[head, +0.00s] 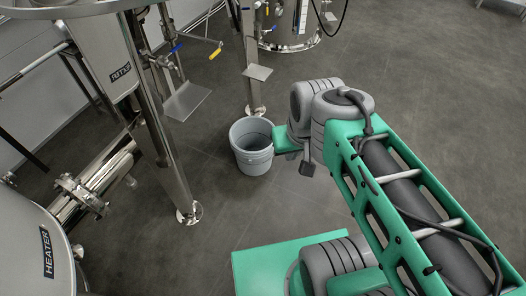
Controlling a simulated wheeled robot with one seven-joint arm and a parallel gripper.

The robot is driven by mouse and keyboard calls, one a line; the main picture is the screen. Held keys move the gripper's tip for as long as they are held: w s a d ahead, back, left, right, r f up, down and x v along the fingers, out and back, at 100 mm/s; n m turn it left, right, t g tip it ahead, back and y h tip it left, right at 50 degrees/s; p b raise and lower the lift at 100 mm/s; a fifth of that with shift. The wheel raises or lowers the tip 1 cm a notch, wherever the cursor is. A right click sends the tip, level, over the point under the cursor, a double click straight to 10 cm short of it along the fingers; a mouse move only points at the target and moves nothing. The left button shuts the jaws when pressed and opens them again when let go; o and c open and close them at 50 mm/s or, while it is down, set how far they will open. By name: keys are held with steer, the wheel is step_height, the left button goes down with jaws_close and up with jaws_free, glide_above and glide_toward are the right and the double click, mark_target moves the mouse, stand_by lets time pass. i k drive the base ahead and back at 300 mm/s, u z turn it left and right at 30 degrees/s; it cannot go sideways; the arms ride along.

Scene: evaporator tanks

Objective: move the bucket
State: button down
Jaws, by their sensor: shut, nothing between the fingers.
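The bucket (251,146) is grey and open at the top. It stands upright on the dark tiled floor, near the middle of the head view. Its inside looks empty. The end of my green and grey arm is just right of the bucket. A green arm part comes close to the bucket's right rim in the picture; I cannot tell whether it touches. My gripper (308,167) seems to be the small dark part below the grey joints. It is shut and holds nothing, to the right of the bucket. Its fingertips are too small to make out.
A steel leg with a round foot (189,213) stands left of the bucket. Another leg with a small step plate (257,72) stands just behind it. A heater tank (35,240) and pipework fill the left side. Open floor lies in front of the bucket and at the back right.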

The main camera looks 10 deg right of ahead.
mark_target(251, 142)
steer(key=u, duration=0.7)
steer(key=i, duration=1.15)
steer(key=z, duration=0.25)
